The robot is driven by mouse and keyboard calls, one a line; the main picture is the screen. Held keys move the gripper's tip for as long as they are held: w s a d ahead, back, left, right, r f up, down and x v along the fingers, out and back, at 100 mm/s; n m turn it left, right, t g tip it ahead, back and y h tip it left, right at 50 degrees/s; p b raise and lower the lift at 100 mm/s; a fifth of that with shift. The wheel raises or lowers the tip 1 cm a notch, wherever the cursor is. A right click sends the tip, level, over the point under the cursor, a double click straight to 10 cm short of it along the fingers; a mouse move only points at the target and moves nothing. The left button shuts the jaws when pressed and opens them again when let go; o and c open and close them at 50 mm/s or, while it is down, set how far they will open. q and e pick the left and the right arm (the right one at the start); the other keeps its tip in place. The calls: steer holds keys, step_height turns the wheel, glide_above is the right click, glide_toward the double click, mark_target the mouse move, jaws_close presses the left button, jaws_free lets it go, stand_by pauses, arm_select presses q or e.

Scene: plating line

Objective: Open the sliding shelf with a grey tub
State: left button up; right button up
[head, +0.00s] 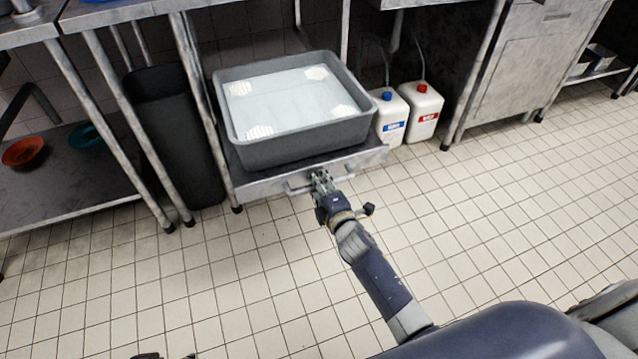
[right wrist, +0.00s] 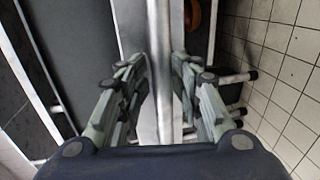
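The grey tub (head: 290,152) stands upright on the metal sliding shelf (head: 262,188), low under a steel table. Pale liquid and several bright reflections show inside it. The shelf's bar handle (head: 296,188) runs along its front. My right gripper (head: 320,180) is at the middle of this handle. A dark bit at the bottom edge of the head view may be my left gripper (head: 168,356).
A dark bin (head: 178,130) stands left of the shelf. Two white jugs, one blue-capped (head: 390,118) and one red-capped (head: 421,112), stand close on its right. A lower shelf at left holds a red bowl (head: 23,152). The tiled floor in front is clear.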

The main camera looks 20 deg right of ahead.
steer(key=shift+s, duration=0.1)
steer(key=shift+s, duration=0.3)
steer(key=v, duration=1.1)
steer(key=shift+s, duration=0.1)
